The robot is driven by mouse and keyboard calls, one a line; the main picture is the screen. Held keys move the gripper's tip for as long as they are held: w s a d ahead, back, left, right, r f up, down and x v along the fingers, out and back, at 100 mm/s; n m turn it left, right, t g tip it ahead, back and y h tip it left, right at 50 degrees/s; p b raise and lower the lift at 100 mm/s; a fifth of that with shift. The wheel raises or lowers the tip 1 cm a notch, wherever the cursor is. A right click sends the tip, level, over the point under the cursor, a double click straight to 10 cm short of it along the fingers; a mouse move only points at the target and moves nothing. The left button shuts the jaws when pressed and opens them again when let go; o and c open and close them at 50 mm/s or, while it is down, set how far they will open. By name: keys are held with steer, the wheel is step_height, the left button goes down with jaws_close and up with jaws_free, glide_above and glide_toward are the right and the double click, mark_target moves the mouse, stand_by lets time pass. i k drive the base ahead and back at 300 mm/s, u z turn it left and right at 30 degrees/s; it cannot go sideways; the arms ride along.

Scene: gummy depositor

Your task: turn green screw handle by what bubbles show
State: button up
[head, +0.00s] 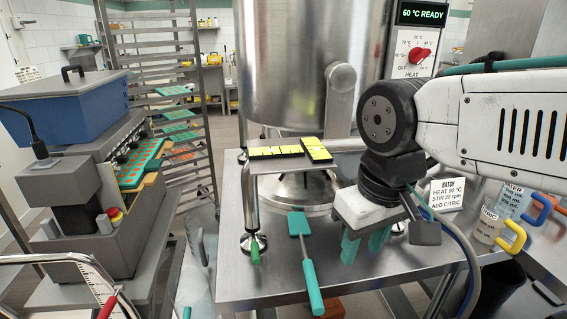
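A green screw handle (254,255) sticks out low at the front of the round levelling foot under the left front leg of a small raised metal stand (255,166). An L-shaped black level with yellow vials (275,151) lies on top of the stand. Dark marks show along the vials, but the bubble positions are too small to read. My gripper (364,246) hangs over the steel table, right of the stand and the green handle, well apart from both. Its two teal fingers point down with a gap between them and nothing in it.
A teal spatula (305,255) lies on the steel table (240,285) between the handle and my gripper. A large steel kettle (295,70) stands behind. A batch card (447,194) and jars (489,225) are at right. A depositor machine (100,200) and tray rack stand left.

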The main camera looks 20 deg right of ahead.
mark_target(255, 258)
steer(key=z, duration=0.75)
steer(key=k, duration=0.35)
steer(key=u, duration=0.85)
